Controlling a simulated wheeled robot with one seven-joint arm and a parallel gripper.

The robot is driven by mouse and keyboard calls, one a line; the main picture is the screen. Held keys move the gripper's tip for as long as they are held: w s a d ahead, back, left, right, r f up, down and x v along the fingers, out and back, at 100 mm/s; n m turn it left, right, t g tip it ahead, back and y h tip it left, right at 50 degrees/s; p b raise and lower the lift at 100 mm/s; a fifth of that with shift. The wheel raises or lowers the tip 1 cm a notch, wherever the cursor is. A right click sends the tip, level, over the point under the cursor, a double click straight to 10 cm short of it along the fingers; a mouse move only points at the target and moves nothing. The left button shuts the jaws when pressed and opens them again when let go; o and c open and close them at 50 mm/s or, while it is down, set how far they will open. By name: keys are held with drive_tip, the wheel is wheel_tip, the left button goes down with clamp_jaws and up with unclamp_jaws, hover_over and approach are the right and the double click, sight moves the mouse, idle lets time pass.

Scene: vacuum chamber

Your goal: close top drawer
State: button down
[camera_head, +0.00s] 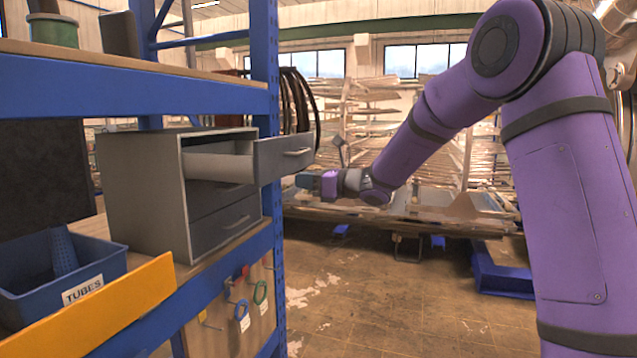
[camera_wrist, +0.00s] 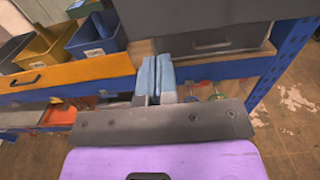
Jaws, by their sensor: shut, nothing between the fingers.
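A small grey drawer cabinet (camera_head: 143,190) stands on the blue shelf in the head view. Its top drawer (camera_head: 283,158) is pulled out to the right, with a pale side wall showing and a handle (camera_head: 297,152) on its dark front. The drawer below it (camera_head: 225,223) is shut. My gripper (camera_head: 301,180) is shut and empty, just below and in front of the drawer front's right part. In the wrist view, the blue-grey fingers (camera_wrist: 155,75) lie together beside a dark drawer front (camera_wrist: 215,42) with a handle. I cannot tell whether they touch it.
A blue bin labelled TUBES (camera_head: 88,284) sits on the shelf behind a yellow front strip (camera_head: 110,310). A blue upright post (camera_head: 267,90) stands close behind the open drawer. Tools hang on a board (camera_head: 240,305) below. The floor (camera_head: 380,290) to the right is mostly clear.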

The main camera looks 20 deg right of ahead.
sight(270, 178)
drive_tip(key=x, duration=0.7)
drive_tip(key=shift+a, duration=0.1)
drive_tip(key=shift+w, duration=0.1)
drive_tip(key=x, duration=2)
